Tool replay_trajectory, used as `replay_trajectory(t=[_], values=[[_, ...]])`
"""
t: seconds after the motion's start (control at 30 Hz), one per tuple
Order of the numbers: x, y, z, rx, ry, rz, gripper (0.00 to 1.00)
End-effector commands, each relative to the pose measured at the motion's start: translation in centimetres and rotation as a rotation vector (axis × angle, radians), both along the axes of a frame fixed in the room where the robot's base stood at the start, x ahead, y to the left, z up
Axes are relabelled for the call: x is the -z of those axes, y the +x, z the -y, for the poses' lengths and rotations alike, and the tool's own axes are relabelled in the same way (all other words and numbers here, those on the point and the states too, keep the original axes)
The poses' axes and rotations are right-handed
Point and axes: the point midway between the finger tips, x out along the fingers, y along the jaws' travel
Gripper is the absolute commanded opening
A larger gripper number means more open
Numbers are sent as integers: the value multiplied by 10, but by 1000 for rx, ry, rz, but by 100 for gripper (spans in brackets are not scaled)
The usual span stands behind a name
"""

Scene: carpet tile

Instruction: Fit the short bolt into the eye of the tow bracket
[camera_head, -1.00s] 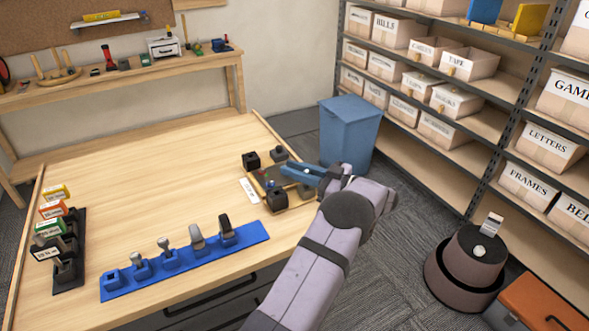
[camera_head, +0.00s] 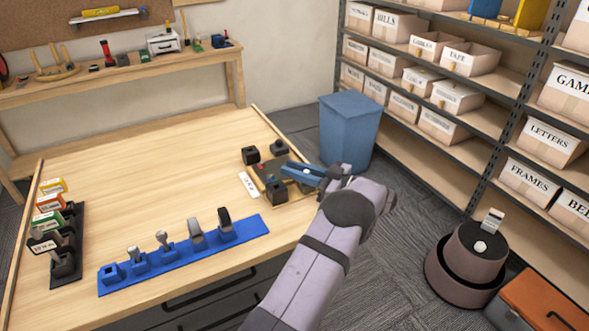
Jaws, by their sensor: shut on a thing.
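My gripper (camera_head: 300,172), with blue fingers, is over the right part of a small brown fixture board (camera_head: 295,196) near the right edge of the bench. It is shut on a small pale piece, taken to be the short bolt (camera_head: 306,171), mostly hidden by the fingers. Black blocks stand around the board: one at its back left (camera_head: 250,155), one behind (camera_head: 279,148) and one in front (camera_head: 277,191). I cannot tell which part is the tow bracket, and its eye is not visible. Whether the bolt touches anything is unclear.
A blue rack (camera_head: 180,262) with several grey and dark parts lies along the front; its leftmost socket (camera_head: 110,273) looks empty. A black card rack (camera_head: 66,268) stands at left. A blue bin (camera_head: 348,130) stands beyond the bench. The bench middle is clear.

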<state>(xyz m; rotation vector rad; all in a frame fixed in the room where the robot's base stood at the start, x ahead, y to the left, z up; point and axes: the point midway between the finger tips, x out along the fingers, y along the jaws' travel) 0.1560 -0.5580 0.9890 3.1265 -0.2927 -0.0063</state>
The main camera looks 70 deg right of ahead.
Motion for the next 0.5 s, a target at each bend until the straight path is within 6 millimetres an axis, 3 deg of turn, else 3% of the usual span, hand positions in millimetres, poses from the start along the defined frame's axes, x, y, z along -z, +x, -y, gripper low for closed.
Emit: replay_trajectory(t=[0.4, 0.43, 0.5], values=[[10, 0, 0, 0, -1, 0, 0], [9, 0, 0, 0, -1, 0, 25], [8, 0, 0, 0, -1, 0, 39]])
